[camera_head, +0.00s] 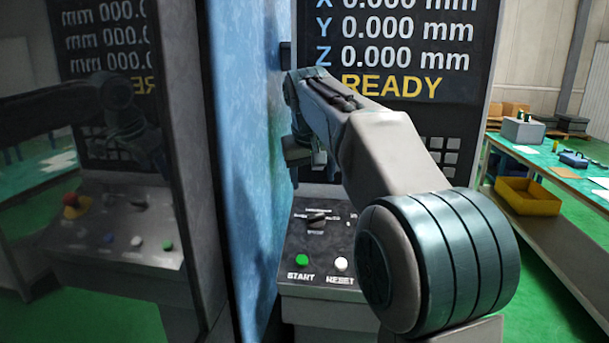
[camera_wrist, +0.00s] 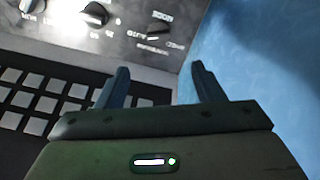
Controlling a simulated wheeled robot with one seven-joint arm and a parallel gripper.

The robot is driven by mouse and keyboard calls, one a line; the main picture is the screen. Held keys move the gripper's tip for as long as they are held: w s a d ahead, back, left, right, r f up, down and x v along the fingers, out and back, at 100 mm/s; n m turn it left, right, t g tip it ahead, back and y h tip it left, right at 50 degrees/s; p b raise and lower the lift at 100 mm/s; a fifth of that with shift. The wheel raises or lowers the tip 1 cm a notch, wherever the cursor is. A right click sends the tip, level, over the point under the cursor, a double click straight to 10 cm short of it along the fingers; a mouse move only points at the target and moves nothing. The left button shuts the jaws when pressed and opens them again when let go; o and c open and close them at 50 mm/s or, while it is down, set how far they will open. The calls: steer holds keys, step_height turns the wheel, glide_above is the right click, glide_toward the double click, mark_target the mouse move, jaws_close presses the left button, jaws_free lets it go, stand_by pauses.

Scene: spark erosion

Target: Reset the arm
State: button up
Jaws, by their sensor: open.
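My arm (camera_head: 385,150) reaches forward from the lower right, bent at the large round joint, to the machine's control panel. In the wrist view my gripper (camera_wrist: 158,85) is open, its two dark fingers apart with nothing between them. Beyond the fingers are the grey panel face with knobs (camera_wrist: 95,14) and the blue machine side (camera_wrist: 255,50).
The panel's lower face has a green START button (camera_head: 301,260), a white RESET button (camera_head: 341,264) and a rotary knob (camera_head: 317,219). The blue machine wall (camera_head: 240,150) stands close left of the hand. A green-topped bench (camera_head: 560,165) with a yellow bin (camera_head: 527,196) is at right.

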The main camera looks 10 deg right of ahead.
steer(key=s+d+f+g, duration=0.1)
steer(key=s+f, duration=1)
steer(key=s, duration=0.4)
steer(key=s+f+g+y, duration=0.1)
steer(key=s+f, duration=1)
steer(key=s, duration=0.5)
steer(key=shift+s+d+m+y, duration=0.2)
steer(key=shift+d+m+y, duration=0.1)
steer(key=shift+d+m, duration=0.1)
